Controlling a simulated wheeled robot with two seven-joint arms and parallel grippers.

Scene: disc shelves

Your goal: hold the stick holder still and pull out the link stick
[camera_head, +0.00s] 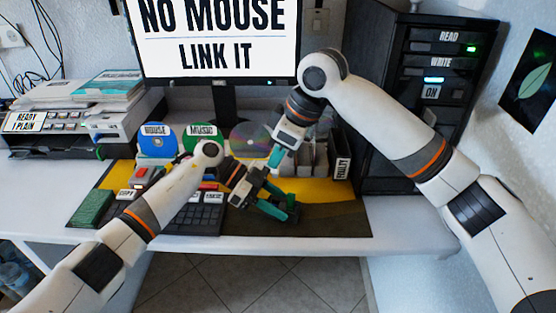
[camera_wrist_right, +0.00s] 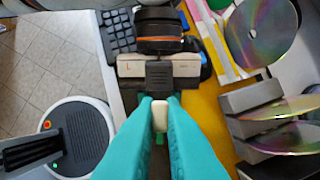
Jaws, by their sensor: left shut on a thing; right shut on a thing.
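My left gripper (camera_head: 284,205) is low over the front of the mat, its fingers pointing right. It is shut on the stick holder, a small dark and green piece (camera_head: 292,203) mostly hidden between the fingers. My right gripper (camera_head: 274,162) is above and slightly left of it, teal fingers pointing down. In the right wrist view those fingers (camera_wrist_right: 160,108) are shut on the link stick (camera_wrist_right: 160,116), a small cream piece with a green part below. In the head view the stick is too small to make out. I cannot tell whether it still touches the holder.
A yellow and dark mat (camera_head: 335,218) lies on the white desk. A keyboard (camera_head: 190,219), a green box (camera_head: 92,208) and labelled discs (camera_head: 157,139) are on the left. Grey disc slots (camera_head: 312,158) stand behind. A black tower (camera_head: 392,150) is at right, a monitor (camera_head: 215,40) at back.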

